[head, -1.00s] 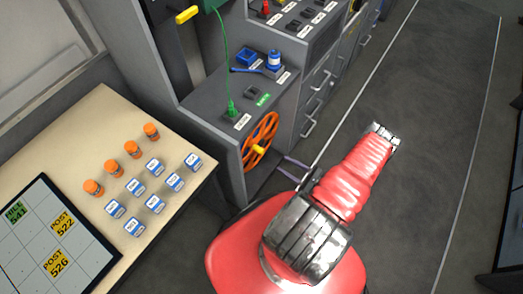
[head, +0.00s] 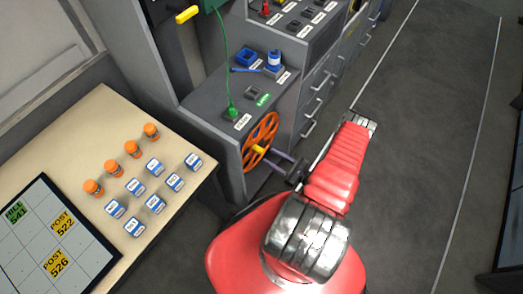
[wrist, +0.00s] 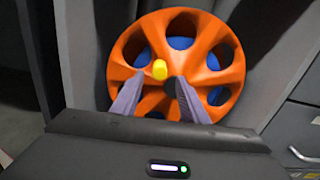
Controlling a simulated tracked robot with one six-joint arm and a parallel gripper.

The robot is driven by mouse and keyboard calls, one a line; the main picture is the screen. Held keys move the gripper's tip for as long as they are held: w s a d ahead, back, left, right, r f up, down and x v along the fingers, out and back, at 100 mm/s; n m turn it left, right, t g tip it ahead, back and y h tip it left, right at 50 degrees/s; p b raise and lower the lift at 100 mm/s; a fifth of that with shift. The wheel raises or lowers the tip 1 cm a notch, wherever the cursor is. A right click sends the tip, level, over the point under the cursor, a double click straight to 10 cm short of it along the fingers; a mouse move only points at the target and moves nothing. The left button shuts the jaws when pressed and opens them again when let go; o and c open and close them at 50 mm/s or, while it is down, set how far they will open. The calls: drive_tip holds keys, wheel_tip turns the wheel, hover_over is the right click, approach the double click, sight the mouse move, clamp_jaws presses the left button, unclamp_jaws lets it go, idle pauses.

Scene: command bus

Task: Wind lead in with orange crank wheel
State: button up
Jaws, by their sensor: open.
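The orange crank wheel (head: 261,141) is mounted on the side of the grey console, with a yellow knob (head: 259,149) sticking out of it. In the wrist view the wheel (wrist: 223,62) faces me with blue showing through its holes, and the yellow knob (wrist: 160,70) is left of its middle. My gripper (head: 282,158) is open in front of the wheel. In the wrist view my gripper (wrist: 156,82) has its two purple-grey fingers apart, their tips just below the knob. I cannot tell whether they touch it. The green lead (head: 225,60) runs down to a green plug (head: 232,111) on the console top.
A blue open box (head: 246,57) and a blue-and-white item (head: 274,60) stand on the console. A pale table (head: 105,118) at left holds orange canisters and blue-labelled blocks. Drawers with handles (head: 309,128) line the right. The dark floor (head: 415,150) is clear.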

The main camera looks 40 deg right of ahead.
sight(261, 150)
drive_tip(key=shift+x, duration=3.45)
drive_tip(key=shift+c, duration=0.5)
clamp_jaws()
drive_tip(key=shift+d, duration=0.1)
